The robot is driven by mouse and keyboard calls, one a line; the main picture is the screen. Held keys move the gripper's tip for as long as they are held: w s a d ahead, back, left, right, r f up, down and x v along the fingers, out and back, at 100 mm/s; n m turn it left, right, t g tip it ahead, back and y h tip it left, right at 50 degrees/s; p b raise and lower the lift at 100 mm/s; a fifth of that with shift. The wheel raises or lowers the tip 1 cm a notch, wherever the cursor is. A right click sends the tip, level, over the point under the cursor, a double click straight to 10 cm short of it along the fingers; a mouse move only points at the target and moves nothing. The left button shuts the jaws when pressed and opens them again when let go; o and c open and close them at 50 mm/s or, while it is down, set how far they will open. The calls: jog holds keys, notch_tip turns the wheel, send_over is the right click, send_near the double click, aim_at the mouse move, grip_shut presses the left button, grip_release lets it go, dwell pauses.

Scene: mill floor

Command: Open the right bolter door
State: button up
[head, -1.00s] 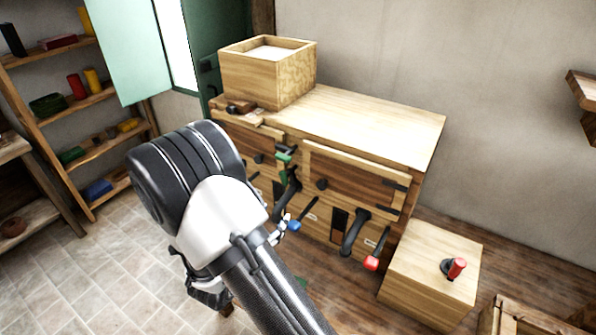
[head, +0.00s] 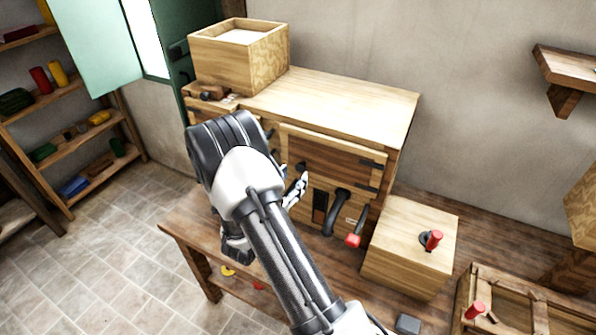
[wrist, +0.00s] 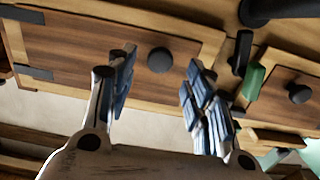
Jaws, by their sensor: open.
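The right bolter door (head: 328,157) is a brown wooden panel in a pale frame, with dark hinges at its right side. It looks shut. Its dark round knob (head: 301,167) is near the door's left side. The door also shows in the wrist view (wrist: 90,52), turned over, with its hinges at the left. My gripper (head: 297,186) is at the knob in the head view, partly hidden by my arm. In the wrist view my open fingers (wrist: 158,75) lie on either side of the knob (wrist: 160,60). I cannot tell whether they touch it.
The left door (wrist: 275,105), with its own knob, and a green-ended handle (wrist: 254,82) are beside it. A black curved spout (head: 337,212) and red-tipped lever (head: 354,240) are below the door. A wooden block (head: 405,250) stands right; a low bench (head: 185,235) is in front.

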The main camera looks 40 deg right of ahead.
aim_at(300, 169)
jog(key=shift+x, duration=2.15)
jog(key=shift+c, duration=0.3)
grip_shut()
